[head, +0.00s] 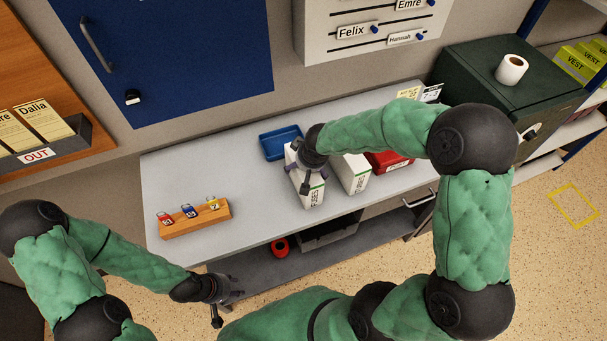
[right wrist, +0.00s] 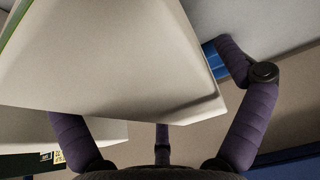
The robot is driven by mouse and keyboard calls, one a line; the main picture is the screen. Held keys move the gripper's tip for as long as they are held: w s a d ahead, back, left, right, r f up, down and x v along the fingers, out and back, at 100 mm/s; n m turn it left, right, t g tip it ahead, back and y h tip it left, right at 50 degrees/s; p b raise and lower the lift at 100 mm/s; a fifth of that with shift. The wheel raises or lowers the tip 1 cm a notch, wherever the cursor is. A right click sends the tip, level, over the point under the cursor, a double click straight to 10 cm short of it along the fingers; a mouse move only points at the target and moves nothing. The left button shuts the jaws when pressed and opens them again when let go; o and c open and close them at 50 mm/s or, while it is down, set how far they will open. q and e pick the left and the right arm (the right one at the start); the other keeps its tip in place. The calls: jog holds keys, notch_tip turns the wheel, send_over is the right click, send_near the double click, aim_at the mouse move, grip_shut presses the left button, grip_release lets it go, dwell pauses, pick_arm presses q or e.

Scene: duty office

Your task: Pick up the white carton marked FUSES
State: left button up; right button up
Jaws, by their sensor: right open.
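The white carton that appears marked FUSES (head: 312,195) stands on the grey worktop, with small vertical print on its front. My right gripper (head: 306,182) is at its top and hides part of it. In the right wrist view the white carton (right wrist: 120,60) fills the upper left, and the open fingers of my right gripper (right wrist: 165,135) spread on either side of its near end. I cannot tell whether they touch it. My left gripper (head: 228,302) is open and empty, low in front of the worktop's front edge.
A second white carton (head: 352,172) stands just right of the first, with a red box (head: 390,162) beyond it. A blue tray (head: 281,142) lies behind. A wooden holder with coloured tags (head: 195,220) is on the left. A red roll (head: 280,247) is on the lower shelf.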

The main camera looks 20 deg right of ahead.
jog(key=shift+f+b, duration=0.25)
jog(key=shift+b, duration=0.2)
dwell(0.4)
jog(key=c, duration=1.3)
